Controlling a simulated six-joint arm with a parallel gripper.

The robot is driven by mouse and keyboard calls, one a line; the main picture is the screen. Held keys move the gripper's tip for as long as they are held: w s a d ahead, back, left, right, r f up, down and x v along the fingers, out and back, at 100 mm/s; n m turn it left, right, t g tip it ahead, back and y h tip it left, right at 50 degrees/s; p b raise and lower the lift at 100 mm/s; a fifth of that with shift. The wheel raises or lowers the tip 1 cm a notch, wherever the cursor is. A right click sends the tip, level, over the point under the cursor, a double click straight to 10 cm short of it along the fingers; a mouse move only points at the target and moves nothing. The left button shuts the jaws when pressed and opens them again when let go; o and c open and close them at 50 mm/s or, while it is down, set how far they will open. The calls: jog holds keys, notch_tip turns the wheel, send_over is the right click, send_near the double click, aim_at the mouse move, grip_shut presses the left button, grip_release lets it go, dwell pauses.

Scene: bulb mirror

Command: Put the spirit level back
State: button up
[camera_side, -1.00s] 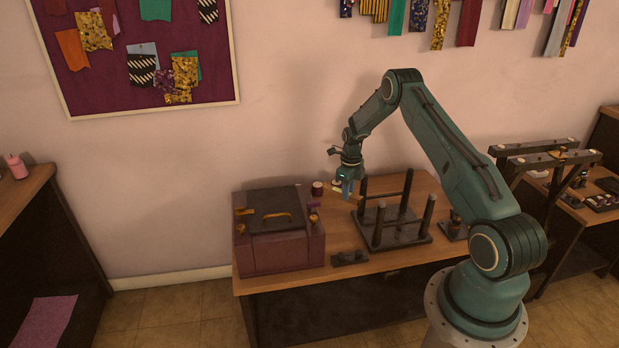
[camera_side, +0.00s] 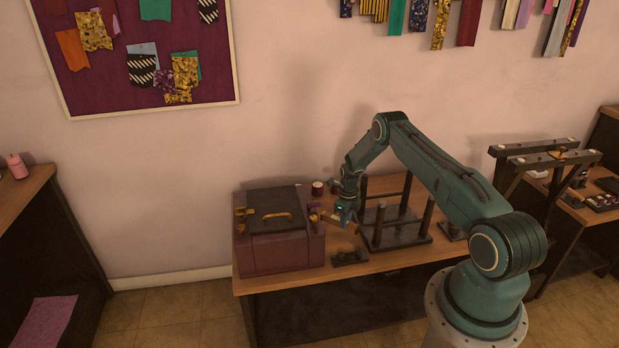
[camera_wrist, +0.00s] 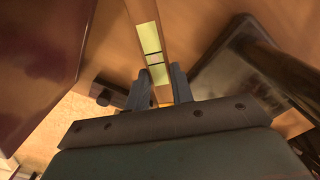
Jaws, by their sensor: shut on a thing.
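The spirit level (camera_wrist: 150,42) is a slim wooden bar with a yellow-green vial marked by dark lines. My gripper (camera_wrist: 160,84) is shut on it in the wrist view, with one finger on each side of the bar. The bar's far end runs out of the top of that view. In the side view my gripper (camera_side: 343,214) is low over the table, between the purple box and the post stand, and the level (camera_side: 331,220) shows only as a small brown piece beside it. A small dark holder (camera_side: 350,258) lies near the table's front edge; it also shows in the wrist view (camera_wrist: 112,93).
The purple box (camera_side: 275,254) with a dark lid stands left of my gripper. A dark stand (camera_side: 407,241) with upright posts is close on the right. A small dark cup (camera_side: 317,188) is at the back. A strip of bare wooden table lies between box and stand.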

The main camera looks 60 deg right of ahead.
jog(key=shift+f, duration=1.9)
jog(key=shift+f, duration=0.15)
jog(key=o, duration=1)
jog(key=shift+c, duration=0.2)
jog(key=shift+r, duration=0.2)
jog(key=shift+r, duration=5.95)
jog(key=shift+r, duration=0.1)
